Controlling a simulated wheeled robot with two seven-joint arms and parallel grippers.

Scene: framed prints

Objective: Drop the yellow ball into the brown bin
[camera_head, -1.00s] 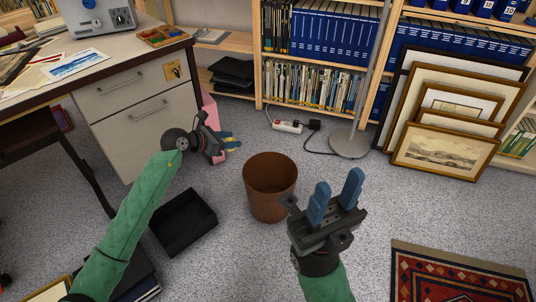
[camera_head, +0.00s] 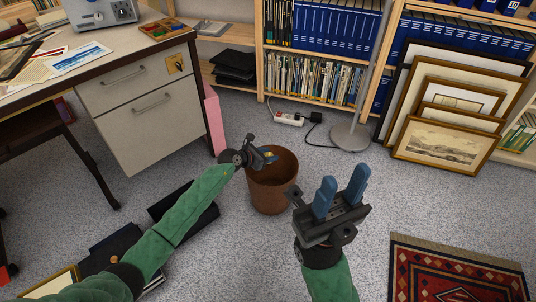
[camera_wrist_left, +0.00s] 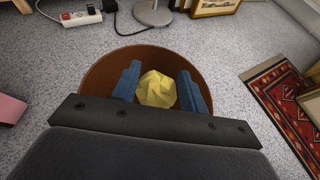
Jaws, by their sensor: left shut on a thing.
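The brown bin (camera_head: 271,195) stands on the carpet in the middle of the head view. My left gripper (camera_head: 267,156) is over the bin's mouth, near its left rim. In the left wrist view the yellow ball (camera_wrist_left: 157,89) is between the two blue fingers of my left gripper (camera_wrist_left: 160,86), with the brown bin (camera_wrist_left: 98,77) behind and around it. The gripper is shut on the ball. In the head view the ball is mostly hidden by the fingers. My right gripper (camera_head: 341,192) is open and empty, to the right of the bin.
A desk with drawers (camera_head: 150,105) stands at the left, with a pink object (camera_head: 215,122) beside it. A black tray (camera_head: 184,212) lies left of the bin. A lamp base (camera_head: 350,136), power strip (camera_head: 288,119) and framed prints (camera_head: 442,148) are behind. A patterned rug (camera_head: 455,275) lies front right.

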